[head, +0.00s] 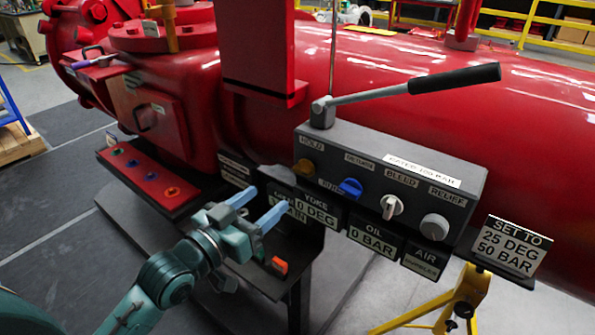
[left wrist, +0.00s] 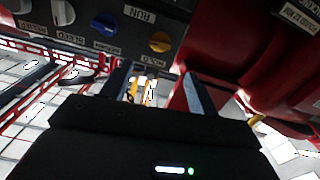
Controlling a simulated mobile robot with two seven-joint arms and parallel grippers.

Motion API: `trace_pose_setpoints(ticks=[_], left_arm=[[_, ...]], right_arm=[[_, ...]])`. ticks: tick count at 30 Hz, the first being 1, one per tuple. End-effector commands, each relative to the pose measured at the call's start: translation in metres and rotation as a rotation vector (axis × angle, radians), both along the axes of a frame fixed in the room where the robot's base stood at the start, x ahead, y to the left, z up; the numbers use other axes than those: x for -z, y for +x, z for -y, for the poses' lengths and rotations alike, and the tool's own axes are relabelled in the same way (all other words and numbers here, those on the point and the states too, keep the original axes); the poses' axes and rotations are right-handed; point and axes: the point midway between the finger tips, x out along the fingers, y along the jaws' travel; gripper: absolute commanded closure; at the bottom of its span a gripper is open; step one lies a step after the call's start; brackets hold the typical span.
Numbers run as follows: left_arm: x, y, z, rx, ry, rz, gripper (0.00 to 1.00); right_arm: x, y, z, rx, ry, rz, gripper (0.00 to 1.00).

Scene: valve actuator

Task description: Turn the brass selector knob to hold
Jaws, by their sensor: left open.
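The brass selector knob (head: 305,170) is the leftmost knob on the front of the dark grey control box (head: 375,175) in the head view. A HOLD label (head: 311,143) is above it and a RUN label (head: 328,184) is to its lower right. The knob also shows, upside down, in the left wrist view (left wrist: 159,42), ahead of the fingers. Its exact pointing direction is too small to tell. My left gripper (head: 256,208) is open and empty, to the lower left of the knob and apart from it. My right gripper is not in view.
A blue knob (head: 350,188), a silver bleed knob (head: 391,207) and a grey relief knob (head: 434,227) sit right of the brass one. A black-handled lever (head: 450,78) extends above the box. Label plates (head: 373,240) hang below. Red machinery (head: 430,120) fills the back.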

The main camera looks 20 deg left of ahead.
Motion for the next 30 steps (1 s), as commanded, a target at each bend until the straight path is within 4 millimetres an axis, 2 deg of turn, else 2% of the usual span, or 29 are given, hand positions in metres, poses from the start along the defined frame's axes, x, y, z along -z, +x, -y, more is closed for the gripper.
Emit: trace_pose_setpoints(ticks=[9,15,21,30], left_arm=[[-0.002,0.061,0.022,0.0,-0.001,0.003,0.4],[0.0,0.092,0.033,-0.002,0.0,-0.001,0.4],[0.0,0.106,0.039,-0.001,0.001,-0.001,0.4],[0.0,0.108,0.039,-0.001,0.002,-0.002,0.4]], right_arm=[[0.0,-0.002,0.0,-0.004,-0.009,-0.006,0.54],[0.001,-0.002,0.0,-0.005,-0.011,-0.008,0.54],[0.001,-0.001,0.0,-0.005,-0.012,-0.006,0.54],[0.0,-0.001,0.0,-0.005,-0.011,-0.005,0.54]])
